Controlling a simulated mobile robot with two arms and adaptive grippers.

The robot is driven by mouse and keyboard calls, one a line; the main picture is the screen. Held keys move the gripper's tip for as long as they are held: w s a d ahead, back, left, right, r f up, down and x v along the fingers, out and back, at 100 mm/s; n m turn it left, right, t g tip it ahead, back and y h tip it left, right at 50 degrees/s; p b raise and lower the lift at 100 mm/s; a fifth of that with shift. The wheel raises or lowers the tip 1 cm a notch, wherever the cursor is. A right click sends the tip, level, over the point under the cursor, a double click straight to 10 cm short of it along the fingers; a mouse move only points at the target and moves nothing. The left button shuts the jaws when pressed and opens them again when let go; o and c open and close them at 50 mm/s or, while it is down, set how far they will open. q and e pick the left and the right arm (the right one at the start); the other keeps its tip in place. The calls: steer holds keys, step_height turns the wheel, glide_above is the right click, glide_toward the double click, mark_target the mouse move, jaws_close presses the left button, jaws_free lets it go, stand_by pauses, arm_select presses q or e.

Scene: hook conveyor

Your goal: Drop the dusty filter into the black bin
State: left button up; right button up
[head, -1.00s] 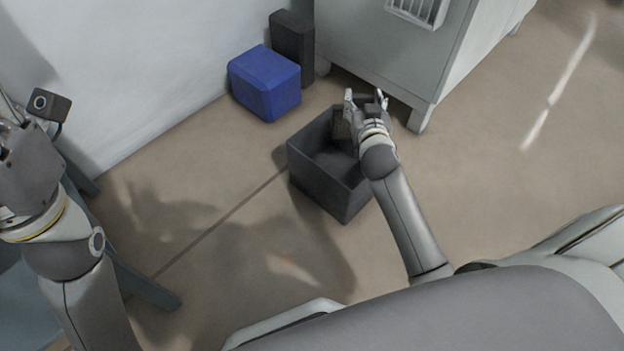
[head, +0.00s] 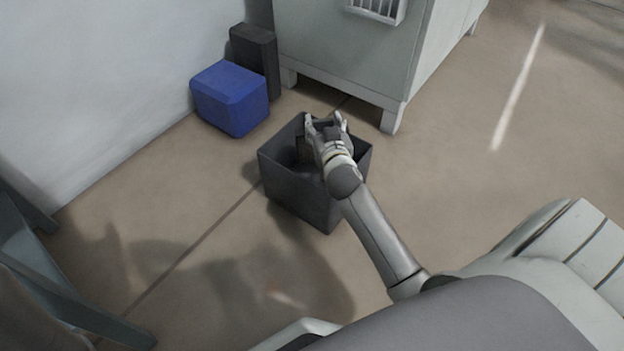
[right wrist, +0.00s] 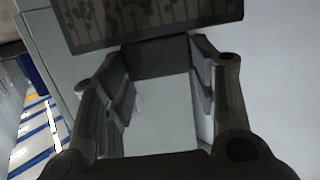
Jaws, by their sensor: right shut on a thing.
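My right gripper (head: 327,120) is over the black bin (head: 302,203), near its far rim, and is shut on the dusty filter. In the right wrist view the filter (right wrist: 150,18) is a dark-framed panel with dark blotches, just beyond the fingertips (right wrist: 155,58). A dark block sits between the fingertips. The bin is an open-topped box upright on the floor. My left gripper is out of view.
A blue box (head: 230,98) and a dark upright box (head: 256,58) stand by the wall, left of and behind the bin. A pale cabinet (head: 345,60) stands behind the bin. The floor right and left of the bin is clear.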

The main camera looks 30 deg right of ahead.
steer(key=shift+f, duration=0.2)
steer(key=o, duration=1.4)
steer(key=shift+s, duration=0.15)
steer(key=v, duration=1.1)
steer(key=shift+s+a, duration=0.3)
